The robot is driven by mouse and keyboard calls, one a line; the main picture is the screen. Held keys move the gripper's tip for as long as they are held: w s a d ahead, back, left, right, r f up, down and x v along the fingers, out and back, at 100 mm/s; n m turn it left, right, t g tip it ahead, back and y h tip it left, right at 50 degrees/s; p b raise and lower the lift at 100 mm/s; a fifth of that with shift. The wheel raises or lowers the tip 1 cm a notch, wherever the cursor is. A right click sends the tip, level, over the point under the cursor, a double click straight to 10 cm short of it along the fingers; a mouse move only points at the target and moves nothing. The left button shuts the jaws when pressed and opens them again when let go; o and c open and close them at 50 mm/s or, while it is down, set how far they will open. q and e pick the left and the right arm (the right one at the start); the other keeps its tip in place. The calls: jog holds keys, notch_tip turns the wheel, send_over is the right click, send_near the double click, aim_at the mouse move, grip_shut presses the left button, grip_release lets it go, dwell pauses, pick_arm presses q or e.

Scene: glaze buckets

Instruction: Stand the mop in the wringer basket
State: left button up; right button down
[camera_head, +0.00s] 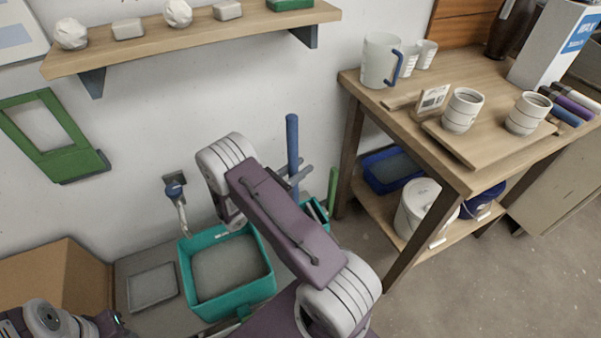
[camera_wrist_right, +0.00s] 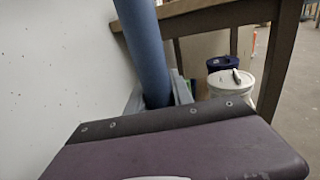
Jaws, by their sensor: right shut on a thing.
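The mop's blue handle (camera_head: 292,140) stands nearly upright close to the wall. My right gripper (camera_head: 294,177) is shut on it; in the right wrist view the blue handle (camera_wrist_right: 146,50) passes between the grey fingers (camera_wrist_right: 160,95). The mop's lower end is hidden behind my right arm. A teal bucket (camera_head: 184,268) with grey contents stands on the floor to the left of my arm. Part of another teal container (camera_head: 318,208) shows behind my arm. I cannot tell whether it is the wringer basket. Only a part of my left arm shows at the bottom left.
A wooden table (camera_head: 440,165) with cups stands at the right, its lower shelf holding a white bucket (camera_head: 415,205) and blue containers. A green stick (camera_head: 332,188) stands beside the mop. A cardboard box (camera_head: 60,280) is at the left, and a wall shelf (camera_head: 190,38) is above.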

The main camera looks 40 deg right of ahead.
jog(key=shift+f, duration=0.6)
jog(key=shift+f, duration=0.2)
jog(key=c, duration=1.1)
grip_release()
